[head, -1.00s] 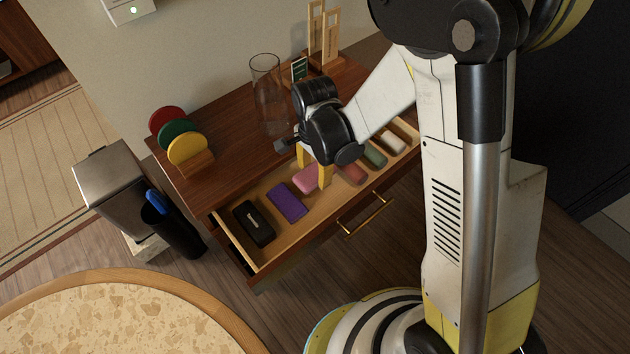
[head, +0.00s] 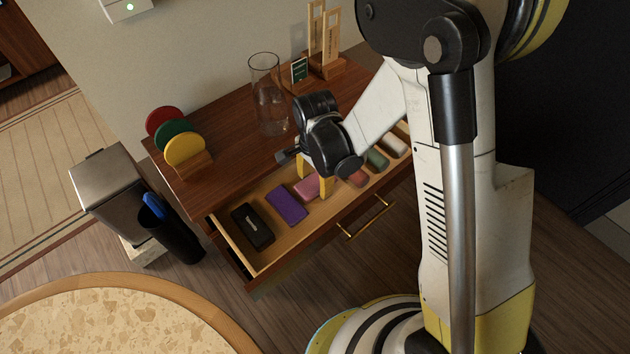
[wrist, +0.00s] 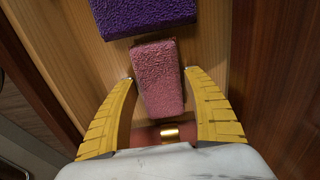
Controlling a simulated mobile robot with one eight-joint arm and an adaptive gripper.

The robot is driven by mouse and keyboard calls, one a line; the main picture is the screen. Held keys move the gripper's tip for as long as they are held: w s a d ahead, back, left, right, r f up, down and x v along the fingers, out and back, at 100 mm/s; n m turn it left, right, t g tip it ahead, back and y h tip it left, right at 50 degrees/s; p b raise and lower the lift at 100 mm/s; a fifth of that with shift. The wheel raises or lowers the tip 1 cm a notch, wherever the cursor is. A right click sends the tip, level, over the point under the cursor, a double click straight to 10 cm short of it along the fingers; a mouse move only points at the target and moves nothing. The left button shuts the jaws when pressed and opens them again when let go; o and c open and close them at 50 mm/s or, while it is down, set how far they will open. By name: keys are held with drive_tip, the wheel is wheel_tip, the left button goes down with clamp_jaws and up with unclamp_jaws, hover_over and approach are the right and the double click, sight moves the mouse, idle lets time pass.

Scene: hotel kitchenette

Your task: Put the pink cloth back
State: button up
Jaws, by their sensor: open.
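The pink cloth (wrist: 157,77) is a small folded block lying in the open drawer (head: 284,244). It also shows in the head view (head: 308,186), partly hidden behind my gripper. My gripper (wrist: 160,78) is open, pointing down into the drawer, with one yellow finger on each side of the pink cloth. In the head view my gripper (head: 314,178) is over the middle of the drawer. The fingers look apart from the cloth, though I cannot tell whether either touches it. The purple cloth (wrist: 143,12) lies just beside the pink one.
The drawer also holds a black case (head: 253,226), a red-brown cloth (head: 356,178), a green cloth (head: 376,158) and a white cloth (head: 396,145). A glass carafe (head: 270,95) and coloured discs (head: 184,149) stand on the cabinet top. A round table (head: 120,290) is in front.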

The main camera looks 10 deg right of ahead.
wheel_tip(320, 180, up, 12)
drive_tip(key=p, duration=0.5)
wheel_tip(320, 180, up, 12)
drive_tip(key=n+t, duration=0.3)
drive_tip(key=n, duration=0.2)
hover_over(315, 182)
drive_tip(key=s+d, duration=0.3)
drive_tip(key=d, duration=0.4)
drive_tip(key=s+d+r+n+t, duration=0.4)
drive_tip(key=s+d+r+n, duration=0.2)
drive_tip(key=s, duration=0.1)
drive_tip(key=shift+s+d, duration=0.25)
drive_tip(key=shift+s, duration=0.15)
